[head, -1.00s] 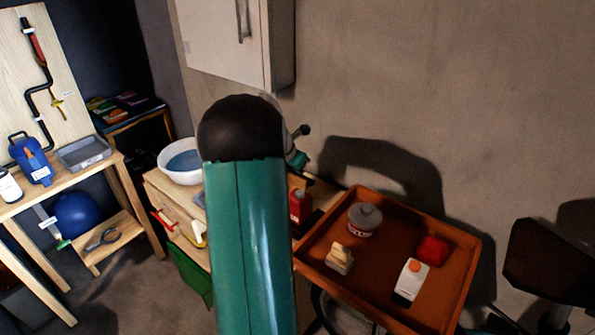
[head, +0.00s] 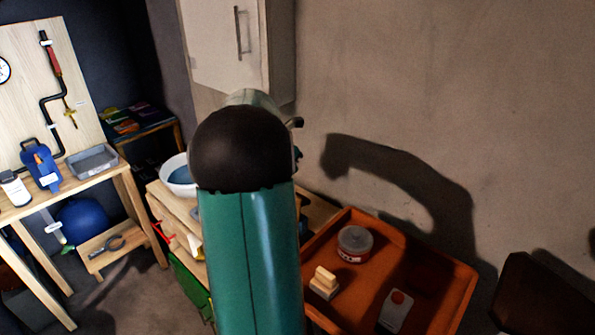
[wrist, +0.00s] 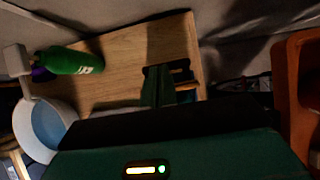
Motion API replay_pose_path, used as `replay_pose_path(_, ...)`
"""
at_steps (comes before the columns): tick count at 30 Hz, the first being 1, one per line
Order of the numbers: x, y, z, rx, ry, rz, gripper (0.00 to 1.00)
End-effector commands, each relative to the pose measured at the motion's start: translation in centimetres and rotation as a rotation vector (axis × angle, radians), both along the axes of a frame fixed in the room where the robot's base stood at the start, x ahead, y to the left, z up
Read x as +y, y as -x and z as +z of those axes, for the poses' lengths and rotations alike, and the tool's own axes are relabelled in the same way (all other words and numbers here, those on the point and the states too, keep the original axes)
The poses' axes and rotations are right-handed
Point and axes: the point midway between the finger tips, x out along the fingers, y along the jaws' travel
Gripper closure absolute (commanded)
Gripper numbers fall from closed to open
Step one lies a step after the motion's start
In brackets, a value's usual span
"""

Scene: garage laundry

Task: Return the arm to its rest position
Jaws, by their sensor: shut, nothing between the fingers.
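My green arm with its dark round joint fills the middle of the head view and hides most of what is behind it. Only a small part of the arm's far end shows to the right of that joint. In the wrist view my gripper (wrist: 160,86) is dark and partly in shadow, shut with nothing between its fingers. Behind it lies a wooden worktop (wrist: 120,75) with a green bottle (wrist: 75,60) and a white basin (wrist: 28,142) at the left. The gripper touches nothing that I can make out.
An orange tray (head: 455,308) at the right holds a grey-lidded tin (head: 355,244), a brush (head: 324,284) and a white box (head: 397,312). A wall cabinet (head: 220,50) hangs behind the arm.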

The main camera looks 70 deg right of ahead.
Motion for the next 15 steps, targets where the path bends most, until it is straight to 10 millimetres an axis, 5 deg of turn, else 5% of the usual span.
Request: replay_pose_path(15, 0.72, -0.86, 0.91, 0.0, 0.0, 0.001, 1.0)
